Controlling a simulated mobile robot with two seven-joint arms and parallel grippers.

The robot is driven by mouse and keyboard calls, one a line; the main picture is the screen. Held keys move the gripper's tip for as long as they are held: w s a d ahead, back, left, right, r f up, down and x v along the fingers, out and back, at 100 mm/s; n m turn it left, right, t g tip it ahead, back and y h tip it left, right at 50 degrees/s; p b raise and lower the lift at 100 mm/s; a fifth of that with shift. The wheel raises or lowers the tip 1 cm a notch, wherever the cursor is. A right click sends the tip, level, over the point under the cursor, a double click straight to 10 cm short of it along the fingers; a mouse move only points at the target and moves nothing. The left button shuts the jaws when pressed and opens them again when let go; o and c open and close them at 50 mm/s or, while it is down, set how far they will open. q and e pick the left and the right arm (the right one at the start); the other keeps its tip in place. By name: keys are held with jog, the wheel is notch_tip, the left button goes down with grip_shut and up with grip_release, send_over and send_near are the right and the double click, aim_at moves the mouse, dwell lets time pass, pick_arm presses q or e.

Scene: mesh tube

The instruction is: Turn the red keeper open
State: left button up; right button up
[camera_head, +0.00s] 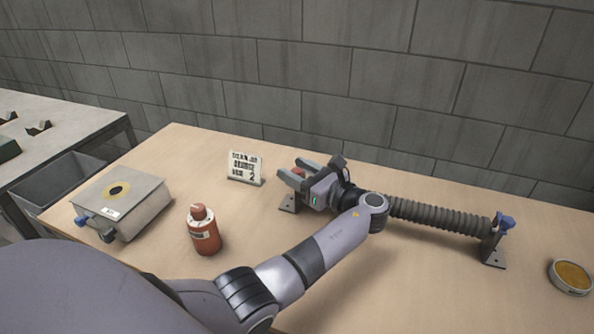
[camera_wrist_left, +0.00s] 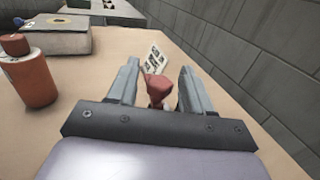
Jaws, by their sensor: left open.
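The red keeper (camera_wrist_left: 157,88) shows in the left wrist view between the two fingers of my left gripper (camera_wrist_left: 157,85). In the head view a small part of the red keeper (camera_head: 298,173) shows behind the fingers of my left gripper (camera_head: 285,170). The gripper is open, with a finger on each side of the keeper; I cannot tell whether either touches it. The ribbed mesh tube (camera_head: 440,215) runs right from behind my left wrist to a dark bracket (camera_head: 493,250) with a blue keeper (camera_head: 505,222). The tube's left end is hidden by my arm. My right gripper is not in view.
A small printed sign (camera_head: 244,168) stands behind. A round tin (camera_head: 571,277) lies far right. A block wall (camera_head: 350,80) closes the back.

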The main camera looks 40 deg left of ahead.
aim_at(301, 173)
pick_arm(q)
jog(key=s+d, duration=0.1)
jog(key=d, duration=0.6)
jog(key=shift+b, duration=0.45)
